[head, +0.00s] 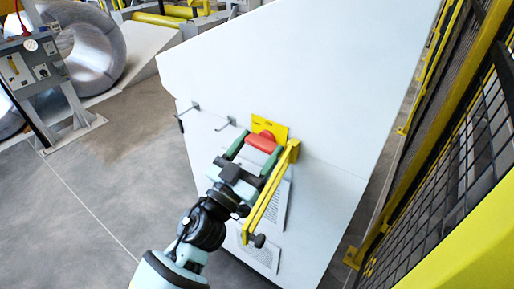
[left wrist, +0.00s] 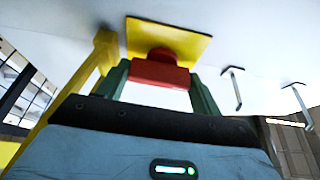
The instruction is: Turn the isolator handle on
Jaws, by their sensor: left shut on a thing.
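The isolator handle (head: 262,143) is a red bar on a yellow plate (head: 270,127) on the side of a white cabinet. My left gripper (head: 255,147) comes up from below and is shut on the red handle, one green finger at each end. In the left wrist view the red handle (left wrist: 160,73) lies between the two fingers (left wrist: 160,85), in front of the yellow plate (left wrist: 168,42). The handle looks level across the wrist view. My right gripper is in neither view.
A yellow bar (head: 268,200) sticks out of the white cabinet (head: 290,70) close beside my gripper. Two metal hooks (head: 226,124) are left of the plate. A yellow-framed mesh fence (head: 455,150) stands right. A control post (head: 38,75) and a coil (head: 92,48) stand far left. Grey floor is clear between.

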